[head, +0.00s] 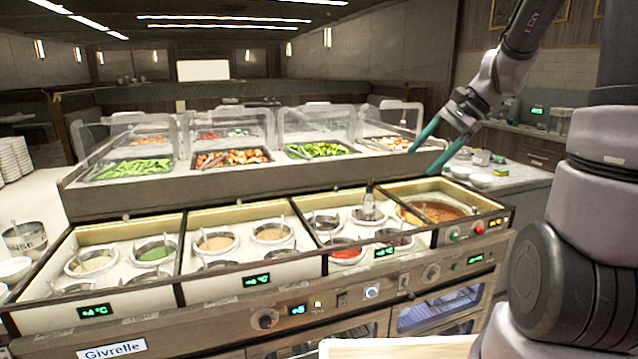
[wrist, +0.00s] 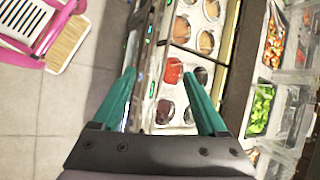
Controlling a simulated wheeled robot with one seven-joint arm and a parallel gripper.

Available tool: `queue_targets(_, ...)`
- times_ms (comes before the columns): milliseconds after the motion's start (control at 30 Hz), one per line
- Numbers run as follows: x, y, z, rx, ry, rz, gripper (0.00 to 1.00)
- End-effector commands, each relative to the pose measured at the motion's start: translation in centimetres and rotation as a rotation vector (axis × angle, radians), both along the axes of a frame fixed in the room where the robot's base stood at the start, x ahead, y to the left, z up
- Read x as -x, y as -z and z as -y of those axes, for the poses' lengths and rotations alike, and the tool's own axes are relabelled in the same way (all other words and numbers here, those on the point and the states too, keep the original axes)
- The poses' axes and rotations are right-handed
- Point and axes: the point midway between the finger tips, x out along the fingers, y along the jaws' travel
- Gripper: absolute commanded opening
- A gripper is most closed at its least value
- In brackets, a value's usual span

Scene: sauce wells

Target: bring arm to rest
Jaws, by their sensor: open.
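My gripper (head: 428,152) is at the right in the head view, raised over the right end of the food counter. Its two teal fingers point down and to the left, spread apart with nothing between them. In the wrist view my gripper (wrist: 160,92) also shows open and empty, above the row of sauce wells. The fingertips are apart from the counter and the wells. My arm comes in from the upper right of the head view.
The sauce counter (head: 290,292) holds several wells, including red sauce (head: 345,253) and green sauce (head: 153,252). An orange-brown pan (head: 437,211) sits at its right end. Clear guards (head: 315,127) stand behind. A pink-framed item (wrist: 48,30) is on the tiled floor, upper left in the wrist view.

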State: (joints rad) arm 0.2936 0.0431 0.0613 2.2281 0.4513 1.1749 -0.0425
Motion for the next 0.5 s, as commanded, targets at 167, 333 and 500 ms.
queue_targets(167, 4.9, -4.1, -0.9, 0.198, -0.136, 0.177, 0.76)
queue_targets(333, 9.4, -7.0, -0.9, 0.373, -0.247, 0.350, 0.76)
queue_targets(500, 13.1, -9.1, -0.4, 0.521, -0.329, 0.515, 0.76)
